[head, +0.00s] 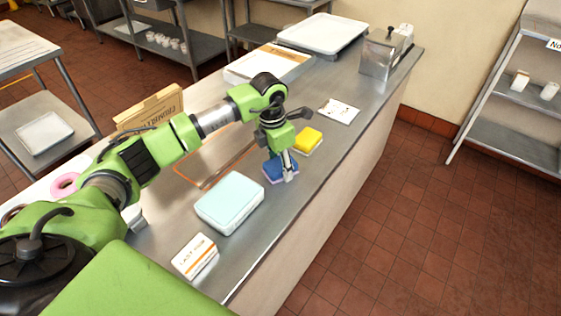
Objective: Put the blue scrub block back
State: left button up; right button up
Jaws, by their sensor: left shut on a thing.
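The blue scrub block (273,172) is at the middle of the steel counter (325,133), near its front edge. My left gripper (288,175) points down over it and is shut on it. The fingers cover part of the block. I cannot tell whether the block touches the counter or hangs just above it. A yellow block (308,140) with a pale underside lies just behind and to the right of it. My right gripper is not in view.
A pale blue box (230,202) and a small white box (195,256) stand nearer on the counter. An orange outline (206,186) lies behind the gripper. A white packet (339,111), a metal dispenser (379,55) and a white tray (323,33) are farther back.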

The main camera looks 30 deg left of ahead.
pick_arm(q)
jog(key=shift+d+f, duration=0.1)
jog(key=shift+f, duration=0.1)
jog(key=o, duration=1)
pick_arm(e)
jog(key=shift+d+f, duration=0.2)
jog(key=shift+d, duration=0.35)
pick_arm(q)
jog(key=shift+r, duration=0.1)
